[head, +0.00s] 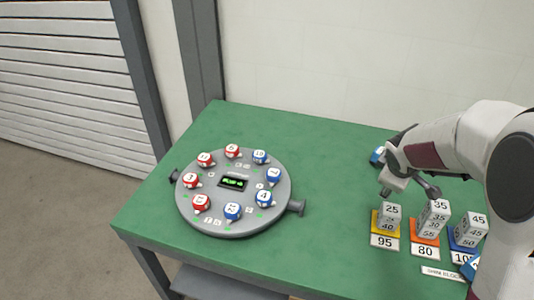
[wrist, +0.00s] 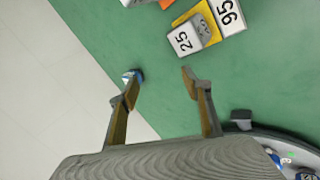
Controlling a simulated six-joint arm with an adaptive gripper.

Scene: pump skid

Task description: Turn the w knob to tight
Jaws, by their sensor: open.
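A round grey plate (head: 222,222) lies on the green table and carries a ring of red and blue knobs with white tops. A red knob (head: 200,202) and a blue knob (head: 233,211) are on its near side. The marks on the tops are too small to read surely, so I cannot tell which knob is w or how it is set. A small green-lit display (head: 233,183) is in the middle. My gripper (head: 409,190) is open and empty, well right of the plate, above the table near the numbered blocks. The wrist view shows its fingers apart (wrist: 160,75).
Numbered grey blocks stand on yellow (head: 376,222), orange (head: 419,232) and blue bases at the right. A small blue-and-white object (head: 377,155) lies behind my gripper. The green table (head: 325,165) is clear between plate and blocks.

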